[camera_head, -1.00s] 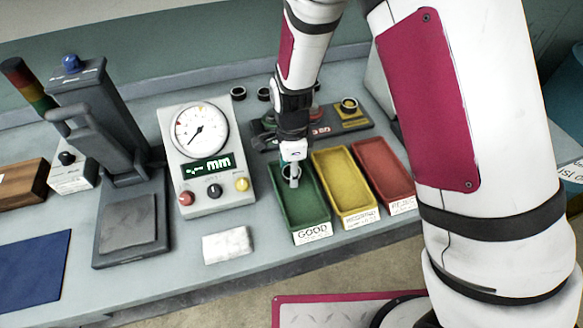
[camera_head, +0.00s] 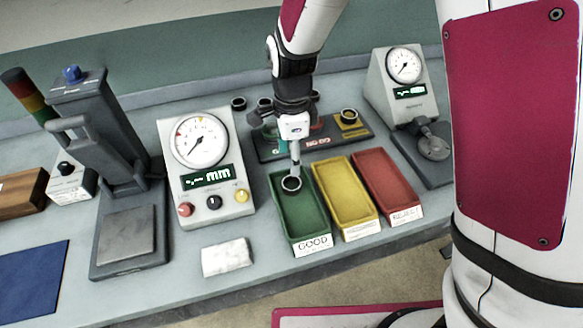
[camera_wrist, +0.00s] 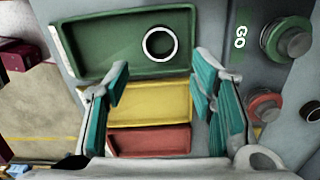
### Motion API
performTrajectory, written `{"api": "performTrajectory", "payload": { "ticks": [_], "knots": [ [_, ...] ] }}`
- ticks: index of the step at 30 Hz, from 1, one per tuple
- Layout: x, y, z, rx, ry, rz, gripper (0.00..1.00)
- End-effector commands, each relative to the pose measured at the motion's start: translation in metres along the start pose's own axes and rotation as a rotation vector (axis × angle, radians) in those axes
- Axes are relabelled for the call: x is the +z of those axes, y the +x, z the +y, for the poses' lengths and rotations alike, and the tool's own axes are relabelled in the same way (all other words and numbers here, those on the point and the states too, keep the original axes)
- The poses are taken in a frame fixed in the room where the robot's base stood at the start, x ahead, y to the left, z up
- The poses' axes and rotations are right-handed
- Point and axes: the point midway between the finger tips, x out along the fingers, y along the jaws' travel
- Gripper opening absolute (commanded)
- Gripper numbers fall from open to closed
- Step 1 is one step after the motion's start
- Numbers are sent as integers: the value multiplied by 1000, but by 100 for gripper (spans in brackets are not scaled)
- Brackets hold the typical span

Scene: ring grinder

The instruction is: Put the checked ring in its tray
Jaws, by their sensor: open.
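A dark-rimmed metal ring (camera_head: 291,184) is at the far end of the green tray labelled GOOD (camera_head: 305,228). In the wrist view the ring (camera_wrist: 160,43) lies inside the green tray (camera_wrist: 95,58), towards its right end. My gripper (camera_head: 295,168) is just above that end of the tray. In the wrist view its teal-padded fingers (camera_wrist: 160,78) are spread wide with nothing between them, and the ring shows beyond the tips.
A yellow tray (camera_head: 345,190) and a red REJECT tray (camera_head: 385,180) stand to the right. A dial gauge with mm display (camera_head: 207,165) is at left.

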Motion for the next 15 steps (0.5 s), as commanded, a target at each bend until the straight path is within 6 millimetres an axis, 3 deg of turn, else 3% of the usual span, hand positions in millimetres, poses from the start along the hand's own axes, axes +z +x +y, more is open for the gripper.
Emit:
{"api": "performTrajectory", "payload": {
  "ticks": [4, 15],
  "knots": [
    [0, -18, -1, -2, -1, 0, 51],
    [-3, -32, 1, -8, -19, -6, 51]
  ]
}}
